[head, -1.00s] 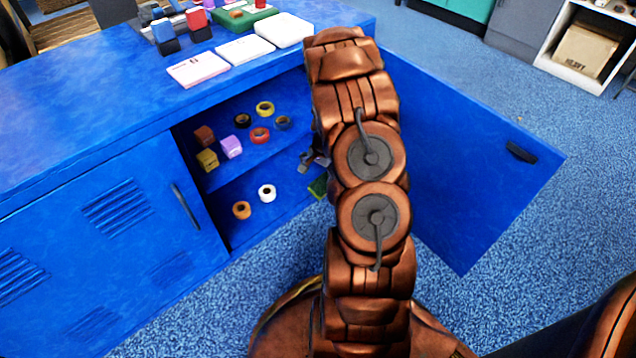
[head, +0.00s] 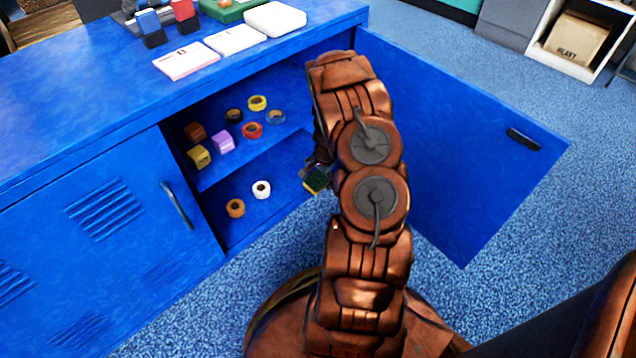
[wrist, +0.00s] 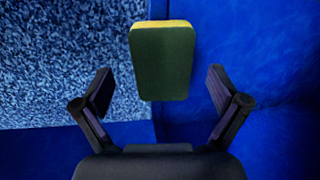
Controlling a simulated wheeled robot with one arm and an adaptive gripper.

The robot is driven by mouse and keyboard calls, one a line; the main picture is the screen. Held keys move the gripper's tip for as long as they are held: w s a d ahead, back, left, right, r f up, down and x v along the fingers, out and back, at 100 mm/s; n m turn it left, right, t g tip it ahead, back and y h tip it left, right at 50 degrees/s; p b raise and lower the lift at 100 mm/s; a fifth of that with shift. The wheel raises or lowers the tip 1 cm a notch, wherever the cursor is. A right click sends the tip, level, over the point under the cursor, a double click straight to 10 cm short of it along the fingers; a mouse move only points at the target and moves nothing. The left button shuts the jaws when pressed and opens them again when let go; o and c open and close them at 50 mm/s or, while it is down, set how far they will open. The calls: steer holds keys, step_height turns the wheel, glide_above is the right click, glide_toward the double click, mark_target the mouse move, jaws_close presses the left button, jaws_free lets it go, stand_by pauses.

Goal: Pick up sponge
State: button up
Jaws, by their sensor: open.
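The sponge (wrist: 162,64), green with a yellow layer along one edge, lies in the wrist view just beyond and between my fingertips. In the head view the sponge (head: 316,181) shows at the right end of the lower shelf of the blue cabinet, beside my arm. My gripper (wrist: 162,90) is open, with one finger on each side of the sponge's near end and a gap on both sides. In the head view my gripper is mostly hidden behind my arm.
The blue cabinet (head: 100,130) stands with its right door (head: 450,140) swung open. Tape rolls and small boxes, such as a purple box (head: 223,142), sit on the upper shelf. A white roll (head: 261,189) and an orange roll (head: 235,208) sit on the lower shelf.

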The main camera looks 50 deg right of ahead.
mark_target(317, 180)
steer(key=f, duration=0.1)
steer(key=w+f+b, duration=0.1)
steer(key=f, duration=0.1)
steer(key=shift+f, duration=0.1)
steer(key=c, duration=0.8)
